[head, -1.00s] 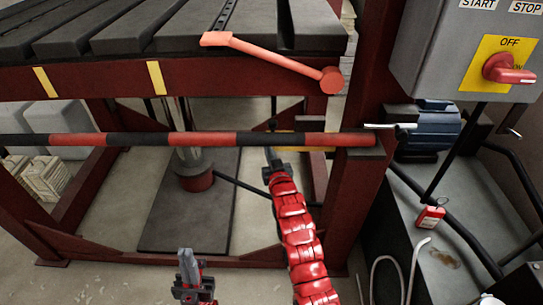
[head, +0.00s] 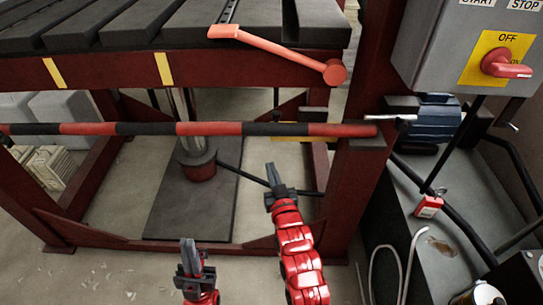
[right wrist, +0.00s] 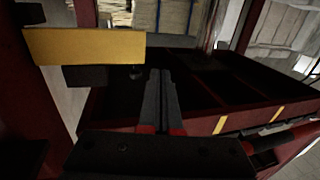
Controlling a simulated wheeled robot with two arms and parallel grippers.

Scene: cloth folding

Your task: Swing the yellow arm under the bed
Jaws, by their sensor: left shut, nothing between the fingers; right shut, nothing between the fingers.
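The yellow arm (right wrist: 85,46) shows as a flat yellow bar at the upper left of the right wrist view, beside a dark red post. My right gripper (head: 277,175) is shut and empty, below the striped bar and left of the right post. In the right wrist view its fingers (right wrist: 160,95) point forward, to the right of the yellow arm and apart from it. My left gripper (head: 192,253) is shut and empty, low in the head view. The bed (head: 120,77) lies above.
A red-and-black striped bar (head: 210,129) crosses in front of the frame. An orange lever (head: 280,52) hangs on the bed's edge. A right post, blue motor (head: 437,118) and switch box (head: 430,40) bound the right. Floor space lies beneath the bed.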

